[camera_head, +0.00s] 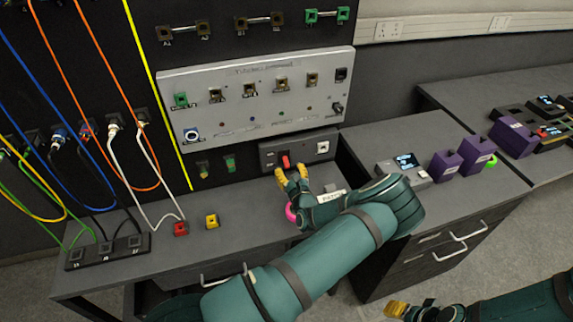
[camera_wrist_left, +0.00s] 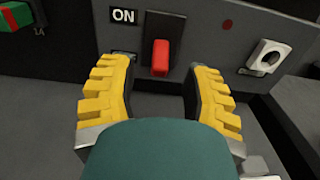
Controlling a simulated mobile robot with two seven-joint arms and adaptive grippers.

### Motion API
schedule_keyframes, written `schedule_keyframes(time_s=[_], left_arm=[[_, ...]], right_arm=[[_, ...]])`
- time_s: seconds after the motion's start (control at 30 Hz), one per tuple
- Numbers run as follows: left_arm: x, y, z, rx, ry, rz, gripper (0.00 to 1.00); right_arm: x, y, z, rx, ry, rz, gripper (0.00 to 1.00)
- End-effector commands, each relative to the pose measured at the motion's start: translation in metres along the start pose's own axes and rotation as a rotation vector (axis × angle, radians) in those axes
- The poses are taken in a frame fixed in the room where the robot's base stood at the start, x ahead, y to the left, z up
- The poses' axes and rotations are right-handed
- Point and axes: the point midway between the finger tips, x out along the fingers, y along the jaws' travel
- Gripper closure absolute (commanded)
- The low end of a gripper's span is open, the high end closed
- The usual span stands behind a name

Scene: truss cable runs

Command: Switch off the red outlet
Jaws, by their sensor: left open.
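The red switch (camera_head: 285,161) sits on a grey outlet panel (camera_head: 309,149) at the back of the desk. In the left wrist view the red switch (camera_wrist_left: 160,57) stands on the dark panel, right of an "ON" label (camera_wrist_left: 124,16). My left gripper (camera_head: 292,174) is open just in front of it. In the left wrist view the yellow fingers of the left gripper (camera_wrist_left: 161,85) are spread to either side below the switch, with no contact visible. My right gripper (camera_head: 397,309) is low at the bottom right, only partly in view, away from the panel.
A large grey panel (camera_head: 258,97) rises above. Cables hang at far left.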

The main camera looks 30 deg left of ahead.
Motion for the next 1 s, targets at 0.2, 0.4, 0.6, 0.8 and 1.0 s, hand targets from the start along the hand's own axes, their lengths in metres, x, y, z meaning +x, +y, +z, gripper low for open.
schedule_keyframes(time_s=[0.2,0.4,0.6,0.8,1.0], left_arm=[[0.027,0.000,0.000,-0.001,0.000,0.001,0.52],[0.035,0.000,0.000,0.000,0.001,0.000,0.52],[0.035,0.000,0.000,0.000,0.001,0.000,0.52],[0.035,0.000,0.000,0.000,0.000,0.000,1.00],[0.035,0.000,-0.002,0.000,-0.012,0.000,1.00]], right_arm=[[0.001,0.000,0.000,0.000,0.000,0.000,0.53],[0.001,0.000,0.000,0.000,0.000,0.000,0.53],[0.001,0.000,0.000,0.000,0.000,0.000,0.53],[0.001,0.000,0.000,0.000,0.000,0.000,0.53],[0.004,0.001,0.001,0.000,0.000,0.000,0.53]])
